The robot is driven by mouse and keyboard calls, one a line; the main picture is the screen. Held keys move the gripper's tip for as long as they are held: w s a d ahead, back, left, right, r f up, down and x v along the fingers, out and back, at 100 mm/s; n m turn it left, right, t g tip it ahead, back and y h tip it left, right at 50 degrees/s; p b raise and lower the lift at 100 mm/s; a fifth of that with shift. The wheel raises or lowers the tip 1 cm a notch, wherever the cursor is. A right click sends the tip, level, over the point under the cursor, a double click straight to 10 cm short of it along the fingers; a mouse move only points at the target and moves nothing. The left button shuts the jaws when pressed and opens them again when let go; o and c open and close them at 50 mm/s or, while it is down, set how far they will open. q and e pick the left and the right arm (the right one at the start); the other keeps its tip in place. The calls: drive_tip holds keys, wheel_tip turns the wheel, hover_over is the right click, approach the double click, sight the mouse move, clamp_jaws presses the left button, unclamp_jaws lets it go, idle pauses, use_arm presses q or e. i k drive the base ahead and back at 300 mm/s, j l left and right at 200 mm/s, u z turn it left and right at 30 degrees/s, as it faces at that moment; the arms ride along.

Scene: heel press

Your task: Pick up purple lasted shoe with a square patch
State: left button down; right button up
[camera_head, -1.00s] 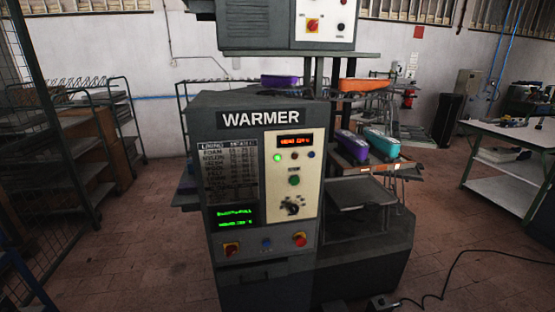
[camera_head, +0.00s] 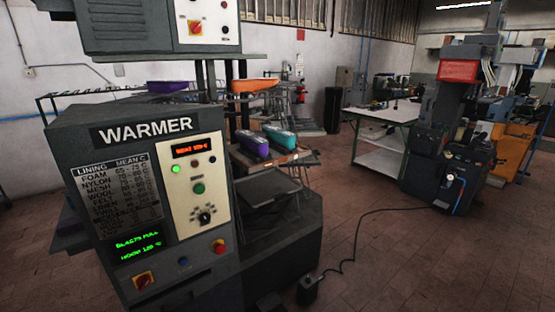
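A purple shoe (camera_head: 252,143) lies on a shelf just behind the warmer, beside a teal shoe (camera_head: 278,135). An orange shoe (camera_head: 257,86) sits higher up, behind the warmer's post. Another purple shoe (camera_head: 167,85) shows at the back left, partly hidden by the top of the warmer. The shoes are too small to tell whether any has a square patch. Neither of my grippers is in view.
The grey warmer (camera_head: 150,190) fills the left front. A black cable runs from a pedal (camera_head: 308,289) across the brick floor. A white-topped table (camera_head: 385,112) and a dark machine (camera_head: 445,150) stand at the right. The floor at front right is otherwise clear.

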sight(259, 146)
drive_tip(key=i+l+z, duration=0.2)
drive_tip(key=i+l, duration=0.15)
drive_tip(key=i+l+z, duration=0.2)
drive_tip(key=i, duration=0.4)
drive_tip(key=i+l+z, duration=0.15)
drive_tip(key=i, duration=0.35)
drive_tip(key=l, duration=0.1)
